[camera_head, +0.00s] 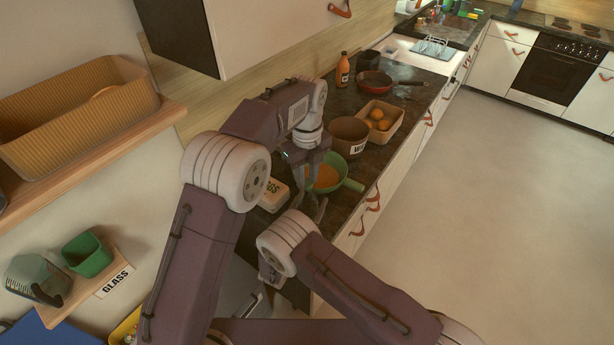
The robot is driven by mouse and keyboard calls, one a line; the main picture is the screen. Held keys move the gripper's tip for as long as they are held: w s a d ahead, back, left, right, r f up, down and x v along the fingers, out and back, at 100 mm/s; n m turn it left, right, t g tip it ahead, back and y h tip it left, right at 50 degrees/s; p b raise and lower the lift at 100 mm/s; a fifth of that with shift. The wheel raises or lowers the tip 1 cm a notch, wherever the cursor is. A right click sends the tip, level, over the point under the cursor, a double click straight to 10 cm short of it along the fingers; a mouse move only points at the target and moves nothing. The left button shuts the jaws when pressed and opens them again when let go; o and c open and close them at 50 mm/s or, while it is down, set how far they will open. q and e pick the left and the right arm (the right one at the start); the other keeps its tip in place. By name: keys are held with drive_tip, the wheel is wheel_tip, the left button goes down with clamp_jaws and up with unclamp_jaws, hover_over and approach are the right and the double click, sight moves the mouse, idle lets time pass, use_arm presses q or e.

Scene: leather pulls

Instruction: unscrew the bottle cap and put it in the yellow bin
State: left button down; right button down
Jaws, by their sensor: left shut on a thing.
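An orange bottle (342,72) stands upright at the back edge of the dark counter, with a narrow top; I cannot tell whether a cap is on it. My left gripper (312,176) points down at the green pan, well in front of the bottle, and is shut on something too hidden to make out. My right gripper (309,207) is near the pan's front side, its fingers apart and seemingly empty. The yellow bin (122,331) is at the bottom left, partly cut off and partly behind my arm.
The green pan (352,185) has orange contents. A brown labelled pot (348,135), a box of oranges (394,112), a red pan (374,80) and a dark pot (369,60) crowd the counter (340,102). A shelf (90,165) juts out left. The floor at right is clear.

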use_arm(q)
drive_tip(key=n, duration=0.6)
drive_tip(key=shift+n, duration=0.3)
drive_tip(key=n, duration=0.6)
drive_tip(key=shift+n, duration=0.4)
drive_tip(key=n, duration=0.6)
drive_tip(key=shift+n, duration=0.3)
use_arm(e)
drive_tip(key=shift+f, duration=0.1)
use_arm(q)
drive_tip(key=n, duration=0.6)
drive_tip(key=shift+s, duration=0.1)
drive_tip(key=n, duration=0.3)
drive_tip(key=shift+n, duration=0.4)
drive_tip(key=n, duration=1.2)
drive_tip(key=shift+n, duration=0.3)
drive_tip(key=n, duration=0.6)
drive_tip(key=shift+s+r, duration=0.1)
drive_tip(key=shift+n, duration=0.3)
